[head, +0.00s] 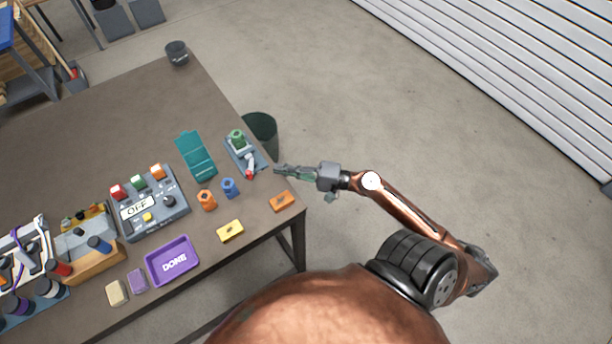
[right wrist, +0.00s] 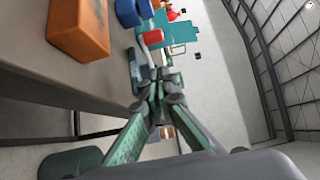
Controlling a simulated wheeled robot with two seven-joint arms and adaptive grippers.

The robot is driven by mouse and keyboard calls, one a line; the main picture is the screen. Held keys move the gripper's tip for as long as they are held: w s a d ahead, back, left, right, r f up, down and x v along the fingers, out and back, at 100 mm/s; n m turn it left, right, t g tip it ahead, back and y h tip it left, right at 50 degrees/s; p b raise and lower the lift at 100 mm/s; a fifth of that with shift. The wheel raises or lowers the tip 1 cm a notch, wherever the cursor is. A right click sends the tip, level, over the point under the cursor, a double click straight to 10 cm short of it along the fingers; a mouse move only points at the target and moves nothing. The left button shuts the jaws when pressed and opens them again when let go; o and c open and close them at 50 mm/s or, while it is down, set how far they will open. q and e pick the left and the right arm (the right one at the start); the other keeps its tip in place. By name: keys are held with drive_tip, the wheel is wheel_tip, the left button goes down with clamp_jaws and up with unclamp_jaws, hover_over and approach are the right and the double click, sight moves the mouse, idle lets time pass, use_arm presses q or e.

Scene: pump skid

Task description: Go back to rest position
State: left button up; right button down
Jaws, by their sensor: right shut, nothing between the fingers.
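My right arm reaches in from the lower right of the head view. My right gripper (head: 280,169) is at the table's right edge, beside a small grey unit (head: 243,155) with a green top and a red-tipped lever. In the right wrist view the fingers of the gripper (right wrist: 157,92) come together at the tips with nothing between them. The lever's red tip (right wrist: 153,37) shows just beyond them. I cannot tell whether the fingertips touch the unit. My left gripper is not in view.
The brown table (head: 90,130) carries a control box (head: 150,214) reading OFF, a teal open case (head: 196,157), a purple DONE tray (head: 172,261), an orange block (head: 282,201) and a yellow block (head: 230,231). A dark bin (head: 264,130) stands behind the edge. The floor at right is clear.

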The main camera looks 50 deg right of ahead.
drive_tip(key=a+v, duration=0.1)
drive_tip(key=v, duration=0.6)
drive_tip(key=shift+s+d+r, duration=0.2)
drive_tip(key=shift+s+d, duration=0.05)
drive_tip(key=shift+s, duration=0.35)
